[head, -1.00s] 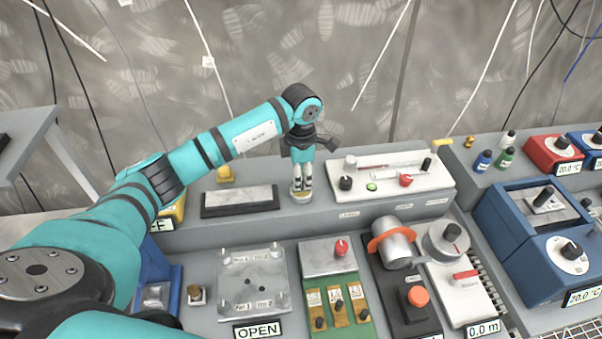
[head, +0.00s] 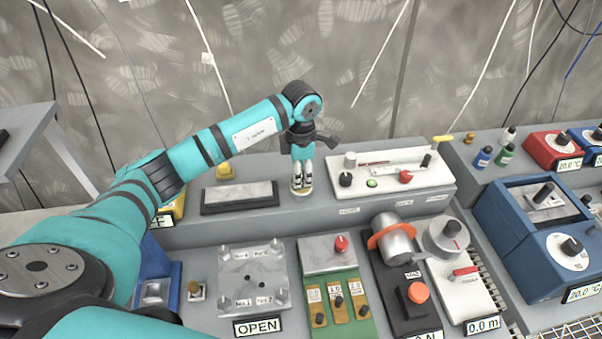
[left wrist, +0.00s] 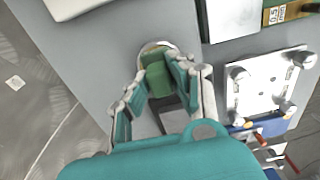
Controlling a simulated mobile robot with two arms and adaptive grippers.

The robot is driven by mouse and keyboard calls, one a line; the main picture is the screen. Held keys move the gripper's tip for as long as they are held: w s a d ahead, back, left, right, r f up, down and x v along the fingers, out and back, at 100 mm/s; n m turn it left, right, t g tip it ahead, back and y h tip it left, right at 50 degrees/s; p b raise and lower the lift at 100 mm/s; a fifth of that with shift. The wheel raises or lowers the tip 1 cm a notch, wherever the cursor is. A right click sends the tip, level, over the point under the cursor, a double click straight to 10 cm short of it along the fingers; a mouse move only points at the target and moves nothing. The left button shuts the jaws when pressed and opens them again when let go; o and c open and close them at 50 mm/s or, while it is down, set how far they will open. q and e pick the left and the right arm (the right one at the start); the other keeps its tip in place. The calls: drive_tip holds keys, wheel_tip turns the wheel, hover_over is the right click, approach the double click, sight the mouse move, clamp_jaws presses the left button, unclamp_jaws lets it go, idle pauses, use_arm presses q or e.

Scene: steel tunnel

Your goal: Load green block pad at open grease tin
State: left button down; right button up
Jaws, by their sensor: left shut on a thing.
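My left gripper (head: 302,176) points down at the round grease tin (head: 307,191) on the raised back ledge. In the left wrist view the fingers (left wrist: 157,85) are shut on the green block pad (left wrist: 157,74). The block's far end is over the tin, whose pale rim (left wrist: 147,47) shows around it. I cannot tell whether the block touches the grease. In the head view the fingers hide the block and most of the tin. My right gripper is not in view.
A grey slab (head: 239,197) lies left of the tin. A white panel with knobs (head: 392,176) stands close on its right. In front are a steel plate with corner posts (head: 253,278), an OPEN sign (head: 257,326) and a green panel (head: 338,302). Cables hang behind.

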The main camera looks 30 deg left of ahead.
use_arm(q)
drive_tip(key=shift+f+b, duration=0.45)
idle(1.5)
drive_tip(key=shift+r, duration=0.1)
drive_tip(key=shift+r+p, duration=0.6)
drive_tip(key=shift+r, duration=0.35)
drive_tip(key=shift+r+p, duration=1.35)
drive_tip(key=shift+r, duration=1.2)
